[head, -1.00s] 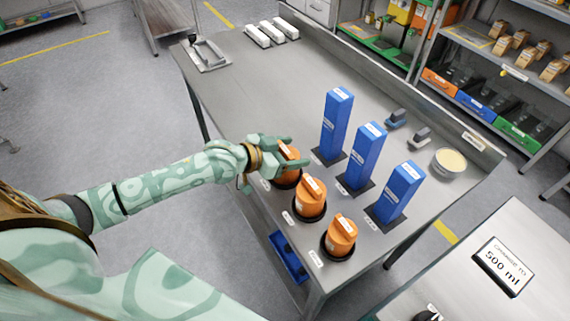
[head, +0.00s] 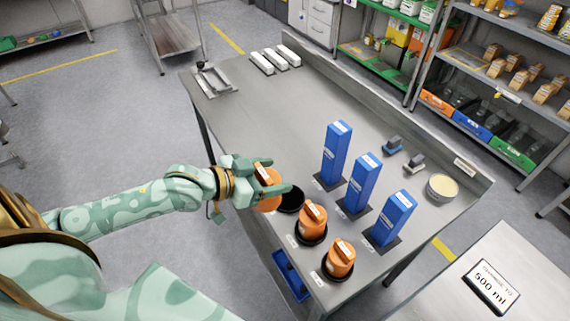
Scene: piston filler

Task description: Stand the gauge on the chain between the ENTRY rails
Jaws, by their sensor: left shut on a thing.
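My left gripper (head: 268,181) is shut on an orange round piece (head: 268,203) with a raised grip, at the left edge of the steel table. The held piece is beside its empty black ring (head: 290,198), and the fingers cover part of it. Two similar orange pieces, a middle one (head: 313,222) and a near one (head: 339,258), sit in black rings. Three tall blue blocks, one far (head: 336,155), one middle (head: 360,187) and one near (head: 393,220), stand on dark pads. I cannot read which is the gauge. The chain, the ENTRY rails and my right gripper are not in view.
The steel table (head: 265,115) has free room at its middle. White bars (head: 276,59) and a metal fixture (head: 213,80) are at its far end. Two small blocks and a round tub (head: 442,187) are at the right. A 500 ml sign (head: 491,287) lies on another surface.

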